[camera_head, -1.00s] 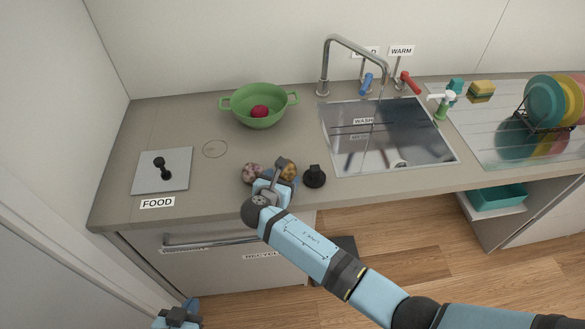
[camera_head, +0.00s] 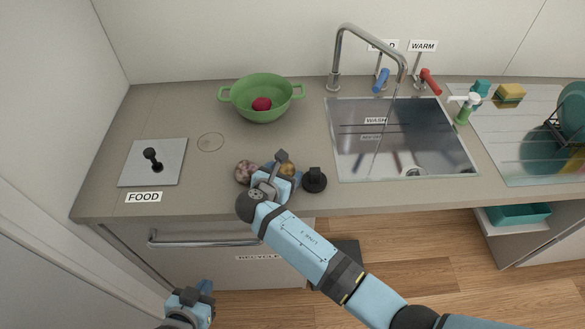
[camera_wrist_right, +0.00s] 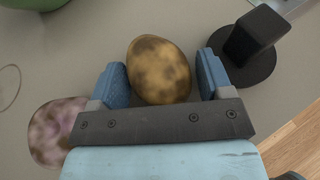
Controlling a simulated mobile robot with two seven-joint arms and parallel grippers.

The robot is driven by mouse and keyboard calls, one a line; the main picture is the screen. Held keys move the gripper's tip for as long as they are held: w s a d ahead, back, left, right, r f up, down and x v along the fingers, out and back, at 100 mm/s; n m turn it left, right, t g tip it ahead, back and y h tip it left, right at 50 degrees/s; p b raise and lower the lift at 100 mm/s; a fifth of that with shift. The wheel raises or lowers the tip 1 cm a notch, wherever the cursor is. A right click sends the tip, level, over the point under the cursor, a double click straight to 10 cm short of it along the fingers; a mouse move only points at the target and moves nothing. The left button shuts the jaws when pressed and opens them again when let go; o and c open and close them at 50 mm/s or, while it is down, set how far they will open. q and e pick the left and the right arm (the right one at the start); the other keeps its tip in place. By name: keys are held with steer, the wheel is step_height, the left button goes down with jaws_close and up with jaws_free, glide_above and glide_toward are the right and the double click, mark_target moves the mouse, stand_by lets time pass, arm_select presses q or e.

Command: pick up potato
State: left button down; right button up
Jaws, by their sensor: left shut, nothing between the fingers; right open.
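The potato (camera_wrist_right: 159,70) is brown with dark patches and lies on the counter. In the right wrist view it sits between the two blue fingers of my open right gripper (camera_wrist_right: 162,82), with a small gap on each side. In the head view the potato (camera_head: 287,169) is partly hidden behind my right gripper (camera_head: 276,173). My left gripper (camera_head: 197,292) is shut and empty, low in the head view in front of the counter.
A mottled purple-pink vegetable (camera_head: 245,172) lies just left of my right gripper. A black knobbed disc (camera_head: 314,180) stands close on its right. A green colander (camera_head: 262,100) with a red item is behind. The sink (camera_head: 400,140) is at right.

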steer(key=shift+w+d+f, duration=0.15)
steer(key=shift+w, duration=0.1)
steer(key=shift+s, duration=0.1)
steer(key=c, duration=0.3)
arm_select(q)
steer(key=shift+w+f, duration=0.2)
steer(key=shift+f, duration=0.2)
arm_select(e)
steer(key=c, duration=0.4)
steer(key=shift+r, duration=0.2)
